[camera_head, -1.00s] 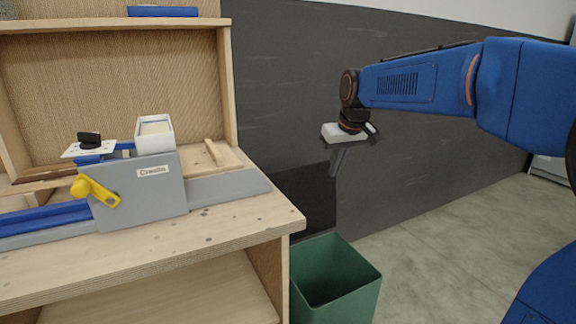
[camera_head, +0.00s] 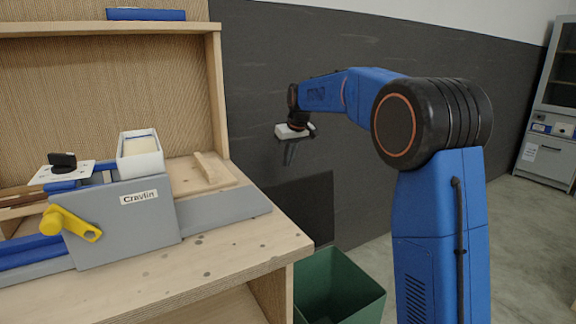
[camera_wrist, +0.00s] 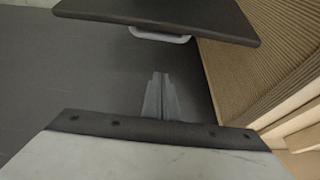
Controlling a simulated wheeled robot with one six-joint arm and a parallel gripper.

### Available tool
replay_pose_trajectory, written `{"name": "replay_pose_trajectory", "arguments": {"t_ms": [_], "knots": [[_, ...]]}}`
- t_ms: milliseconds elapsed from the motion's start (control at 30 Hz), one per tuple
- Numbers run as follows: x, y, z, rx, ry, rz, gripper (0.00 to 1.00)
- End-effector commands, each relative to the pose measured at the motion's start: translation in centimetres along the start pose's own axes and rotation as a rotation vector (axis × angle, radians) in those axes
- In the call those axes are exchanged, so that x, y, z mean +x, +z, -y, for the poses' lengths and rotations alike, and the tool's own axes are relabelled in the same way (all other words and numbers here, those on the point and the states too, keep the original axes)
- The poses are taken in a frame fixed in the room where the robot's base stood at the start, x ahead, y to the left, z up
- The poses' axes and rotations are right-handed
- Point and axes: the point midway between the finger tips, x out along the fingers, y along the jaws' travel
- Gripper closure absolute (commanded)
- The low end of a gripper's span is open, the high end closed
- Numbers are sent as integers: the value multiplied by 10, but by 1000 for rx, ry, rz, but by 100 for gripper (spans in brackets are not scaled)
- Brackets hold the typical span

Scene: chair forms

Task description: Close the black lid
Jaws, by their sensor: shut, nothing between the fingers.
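A dark upright panel (camera_head: 303,212), which looks like the black lid, stands open behind the green bin (camera_head: 338,288), against the dark grey wall. Its lower left part is hidden by the wooden bench. My gripper (camera_head: 290,158) points down just above the panel's top edge, with its fingers shut and empty. Whether it touches the panel cannot be told. In the wrist view, my gripper's fingers (camera_wrist: 160,97) are together, and a black slab (camera_wrist: 150,12) with a pale handle on its edge shows at the top, apart from the fingers.
A wooden bench (camera_head: 215,262) with a back panel stands at left, close to the bin. It bears a grey device (camera_head: 125,220) with a yellow lever and a white tray (camera_head: 140,157). Open floor (camera_head: 530,240) lies at right, before a grey cabinet (camera_head: 553,110).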

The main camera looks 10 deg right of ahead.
Motion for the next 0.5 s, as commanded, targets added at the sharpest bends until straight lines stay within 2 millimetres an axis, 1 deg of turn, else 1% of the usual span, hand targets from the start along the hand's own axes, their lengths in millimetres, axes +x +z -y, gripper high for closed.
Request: {"name": "replay_pose_trajectory", "arguments": {"t_ms": [33, 200, 500], "knots": [[10, 1, 0, 0, -1, 4, 100], [39, 1, 0, 0, -1, 3, 100], [84, 1, 0, 0, -1, 3, 100]]}}
